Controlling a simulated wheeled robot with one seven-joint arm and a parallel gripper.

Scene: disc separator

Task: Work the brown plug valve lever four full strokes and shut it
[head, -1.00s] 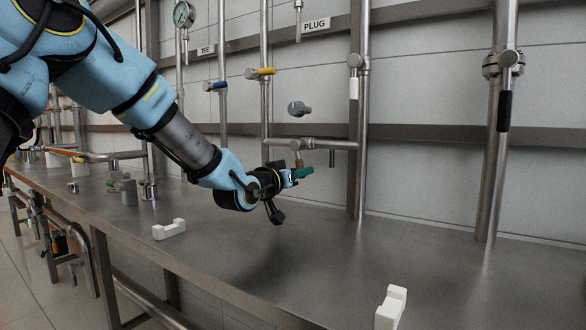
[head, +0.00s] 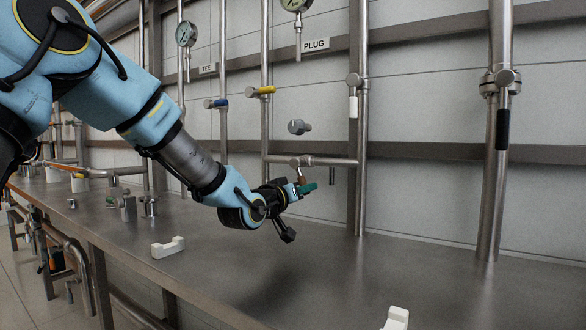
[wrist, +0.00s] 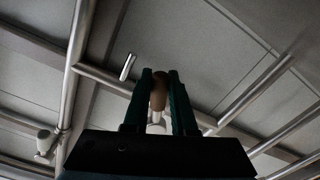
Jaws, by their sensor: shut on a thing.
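The brown plug valve lever (wrist: 158,92) shows between the two green fingers of my gripper (wrist: 163,85) in the wrist view, and the fingers are shut on it. In the head view my gripper (head: 307,188) is at the valve on the horizontal pipe below the PLUG label (head: 316,45). The valve body (head: 302,161) shows just above the fingers. Only a sliver of the brown lever shows there; the fingers hide most of it.
A yellow-handled valve (head: 263,90), a blue-handled valve (head: 216,103), a white-handled valve (head: 353,104) and a black-handled valve (head: 503,128) sit on upright pipes. White blocks (head: 168,247) (head: 397,319) stand on the steel bench (head: 300,270). The bench middle is clear.

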